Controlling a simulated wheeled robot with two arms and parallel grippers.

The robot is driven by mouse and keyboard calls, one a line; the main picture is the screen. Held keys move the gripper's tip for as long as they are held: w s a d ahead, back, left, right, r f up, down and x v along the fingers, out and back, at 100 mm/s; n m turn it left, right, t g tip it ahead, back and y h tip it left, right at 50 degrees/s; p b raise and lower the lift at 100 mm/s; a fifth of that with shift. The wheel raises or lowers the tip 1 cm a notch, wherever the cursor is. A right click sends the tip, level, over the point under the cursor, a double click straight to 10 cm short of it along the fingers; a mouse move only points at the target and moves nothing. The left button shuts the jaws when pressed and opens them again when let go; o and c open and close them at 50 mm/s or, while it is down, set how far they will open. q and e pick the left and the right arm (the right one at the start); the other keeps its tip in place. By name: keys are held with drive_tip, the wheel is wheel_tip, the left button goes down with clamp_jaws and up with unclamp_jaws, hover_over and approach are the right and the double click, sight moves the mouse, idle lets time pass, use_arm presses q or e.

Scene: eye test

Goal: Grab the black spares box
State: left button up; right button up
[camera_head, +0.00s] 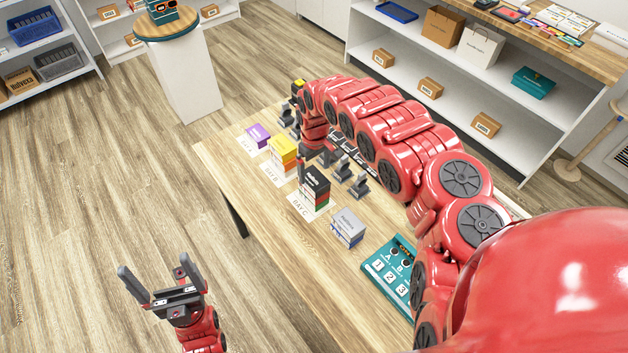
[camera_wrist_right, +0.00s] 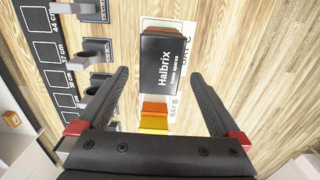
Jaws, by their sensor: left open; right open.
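The black spares box (camera_head: 315,180) lies on top of a stack with green and red boxes at bay C on the wooden table. In the right wrist view the black box (camera_wrist_right: 164,66), lettered "Halbrix frame spares", appears between my right gripper's fingers (camera_wrist_right: 160,76), with a gap on each side. How far the fingertips are from it in depth is hard to tell. In the head view my right gripper (camera_head: 318,156) is just behind the stack, partly hidden by its arm. My left gripper (camera_head: 153,268) is open and empty, left of the table over the floor.
Yellow boxes (camera_head: 283,146) at bay B and a purple box (camera_head: 257,134) at bay A stand behind the stack. A grey-white box (camera_head: 348,222) and a teal numbered panel (camera_head: 388,272) are in front. Grey holders (camera_head: 358,184) stand close to its right.

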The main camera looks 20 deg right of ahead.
sight(314, 178)
drive_tip(key=shift+a+f+p, duration=0.15)
drive_tip(key=shift+f+p, duration=0.35)
drive_tip(key=shift+f, duration=1.2)
drive_tip(key=shift+f+p, duration=0.3)
drive_tip(key=shift+f, duration=0.35)
drive_tip(key=c, duration=1.4)
drive_tip(key=shift+r, duration=0.1)
